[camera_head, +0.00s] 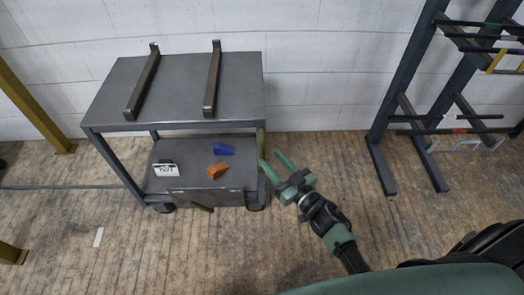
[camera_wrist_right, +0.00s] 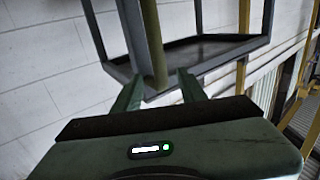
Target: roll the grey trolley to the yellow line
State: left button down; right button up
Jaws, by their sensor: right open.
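The grey trolley (camera_head: 190,75) stands upright on the plank floor against the white wall, left of centre. An olive upright bar (camera_head: 261,148) runs down its right side and also shows in the right wrist view (camera_wrist_right: 150,35). My right gripper (camera_head: 271,163) is open and empty at the trolley's right side, pointing at this bar. In the right wrist view its fingers (camera_wrist_right: 160,88) lie either side of the bar in the picture; I cannot tell whether they reach around it. I see no yellow line on the floor. My left gripper is not in view.
Two dark rails (camera_head: 212,80) lie on the trolley's top. A blue piece (camera_head: 223,149), an orange piece (camera_head: 217,171) and a white label (camera_head: 166,170) are on its lower shelf. Yellow posts (camera_head: 35,108) stand left. A dark rack (camera_head: 410,80) stands right. The front floor is mostly clear.

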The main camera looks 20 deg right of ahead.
aim_at(264, 152)
jog(key=x, duration=0.6)
jog(key=shift+b, duration=0.35)
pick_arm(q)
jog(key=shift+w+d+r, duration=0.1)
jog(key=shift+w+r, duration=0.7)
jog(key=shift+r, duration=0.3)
pick_arm(e)
grip_shut()
